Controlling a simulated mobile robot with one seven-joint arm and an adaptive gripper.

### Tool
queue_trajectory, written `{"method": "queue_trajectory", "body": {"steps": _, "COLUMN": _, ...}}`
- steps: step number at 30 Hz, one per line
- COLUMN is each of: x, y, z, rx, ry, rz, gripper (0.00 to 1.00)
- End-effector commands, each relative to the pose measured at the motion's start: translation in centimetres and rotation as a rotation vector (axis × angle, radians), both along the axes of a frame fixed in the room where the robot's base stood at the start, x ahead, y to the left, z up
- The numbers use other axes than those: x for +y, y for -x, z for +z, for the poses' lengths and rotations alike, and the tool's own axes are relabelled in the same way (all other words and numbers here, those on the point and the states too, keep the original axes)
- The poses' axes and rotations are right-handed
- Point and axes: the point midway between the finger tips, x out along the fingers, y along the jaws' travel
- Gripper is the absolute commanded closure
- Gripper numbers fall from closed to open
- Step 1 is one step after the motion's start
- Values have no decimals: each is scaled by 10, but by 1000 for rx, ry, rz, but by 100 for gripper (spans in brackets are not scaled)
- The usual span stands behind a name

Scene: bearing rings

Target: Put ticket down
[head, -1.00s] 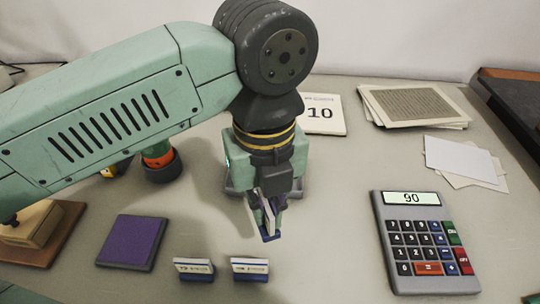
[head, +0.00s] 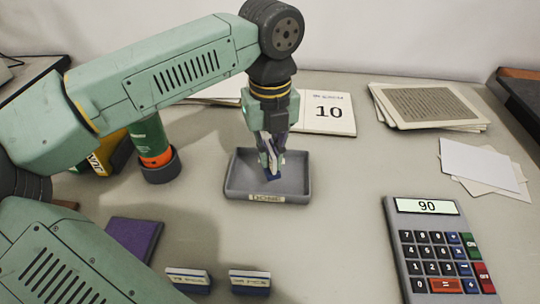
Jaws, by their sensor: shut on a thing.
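My gripper (head: 270,158) is shut on a small white and blue ticket (head: 270,170). The ticket is held upright, partly hidden by the fingers, over or inside a shallow grey tray (head: 240,185) with a label on its front. I cannot tell whether the ticket touches the tray floor. Two similar white and blue tickets, a left one (head: 188,279) and a right one (head: 249,281), stand on the table in front of the tray.
A calculator (head: 440,250) reading 90 lies at the right. Papers (head: 430,105) and cards (head: 480,165) lie behind it. A green and orange bottle (head: 152,145) stands in a dark holder at left. A purple pad (head: 135,238) is partly hidden by my arm.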

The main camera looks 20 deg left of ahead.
Motion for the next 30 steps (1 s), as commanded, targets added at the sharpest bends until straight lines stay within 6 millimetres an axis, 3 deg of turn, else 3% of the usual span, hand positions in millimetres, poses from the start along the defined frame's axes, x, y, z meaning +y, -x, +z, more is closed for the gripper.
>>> {"method": "queue_trajectory", "body": {"steps": 5, "x": 6, "y": -15, "z": 0, "rx": 0, "ry": 1, "rz": 0, "gripper": 100}}
{"method": "queue_trajectory", "body": {"steps": 13, "x": 6, "y": -16, "z": -35, "rx": 2, "ry": 1, "rz": -1, "gripper": 100}}
{"method": "queue_trajectory", "body": {"steps": 26, "x": 6, "y": -16, "z": -43, "rx": 0, "ry": 0, "rz": 1, "gripper": 100}}
{"method": "queue_trajectory", "body": {"steps": 27, "x": 6, "y": -16, "z": -42, "rx": 1, "ry": 1, "rz": 1, "gripper": 93}}
{"method": "queue_trajectory", "body": {"steps": 30, "x": 6, "y": -16, "z": -41, "rx": 1, "ry": 1, "rz": 1, "gripper": 87}}
